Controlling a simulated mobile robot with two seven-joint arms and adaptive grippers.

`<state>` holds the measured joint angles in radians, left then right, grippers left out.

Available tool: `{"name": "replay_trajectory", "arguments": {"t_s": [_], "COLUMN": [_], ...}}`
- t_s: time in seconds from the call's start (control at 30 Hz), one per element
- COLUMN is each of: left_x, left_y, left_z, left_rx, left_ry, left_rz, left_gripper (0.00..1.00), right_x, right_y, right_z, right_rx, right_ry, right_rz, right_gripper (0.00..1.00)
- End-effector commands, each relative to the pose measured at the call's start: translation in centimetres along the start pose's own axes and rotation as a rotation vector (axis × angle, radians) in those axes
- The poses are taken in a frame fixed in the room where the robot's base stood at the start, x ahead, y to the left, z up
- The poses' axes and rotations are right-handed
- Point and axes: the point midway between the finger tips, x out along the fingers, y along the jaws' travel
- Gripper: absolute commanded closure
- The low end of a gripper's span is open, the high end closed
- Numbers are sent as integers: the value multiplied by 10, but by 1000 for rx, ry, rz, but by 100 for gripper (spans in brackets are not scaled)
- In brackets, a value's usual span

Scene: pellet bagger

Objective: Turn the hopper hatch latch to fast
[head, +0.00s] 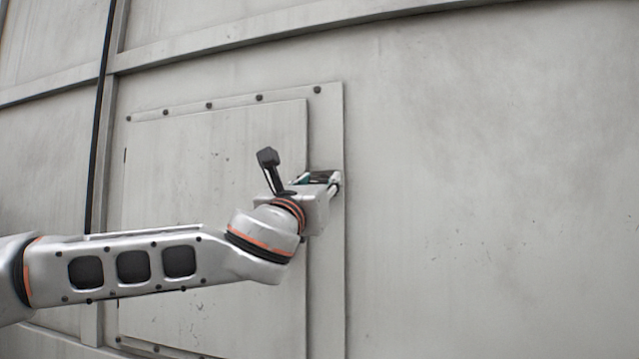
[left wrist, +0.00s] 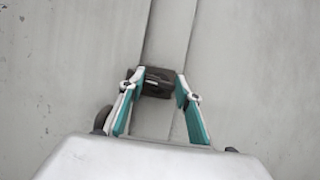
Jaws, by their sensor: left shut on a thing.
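The hopper hatch (head: 210,150) is a pale grey panel in a bolted frame on the grey hopper wall. It looks closed. The latch (left wrist: 158,82) is a small dark block at the hatch's edge seam in the left wrist view. It lies across the seam, slightly tilted. My left gripper (head: 325,180) reaches the hatch's right edge in the head view. In the left wrist view its teal-lined fingers (left wrist: 159,86) are on either side of the latch, shut on it. In the head view the gripper and wrist largely hide the latch. My right gripper is out of view.
The bolted hatch frame (head: 327,260) borders the panel. Raised ribs (head: 230,36) run along the wall above, and a dark upright strip (head: 101,110) stands at left. The wall to the right of the hatch is bare and clear.

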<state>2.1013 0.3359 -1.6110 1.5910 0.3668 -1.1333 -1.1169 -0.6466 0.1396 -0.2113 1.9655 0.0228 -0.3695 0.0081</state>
Motion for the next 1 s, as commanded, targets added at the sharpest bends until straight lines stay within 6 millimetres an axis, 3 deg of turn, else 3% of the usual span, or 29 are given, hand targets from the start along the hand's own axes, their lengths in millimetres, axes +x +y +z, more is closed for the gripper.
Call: {"name": "replay_trajectory", "arguments": {"t_s": [0.03, 0.87, 0.9, 0.93, 1.0], "left_x": [-2, -2, -2, -2, -2], "left_y": [-5, -5, -5, -5, -4], "left_z": [-17, -16, -16, -16, -16], "left_rx": [-7, -20, -20, -20, -20], "left_ry": [28, 28, 28, 28, 27], "left_rz": [-11, -6, -6, -6, -4], "left_gripper": [88, 88, 62, 54, 50], "right_x": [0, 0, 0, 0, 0], "right_y": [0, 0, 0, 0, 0], "right_z": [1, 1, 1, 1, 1], "right_rx": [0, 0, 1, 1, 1], "right_ry": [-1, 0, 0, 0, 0], "right_rz": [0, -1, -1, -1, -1], "right_gripper": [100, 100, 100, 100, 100]}}
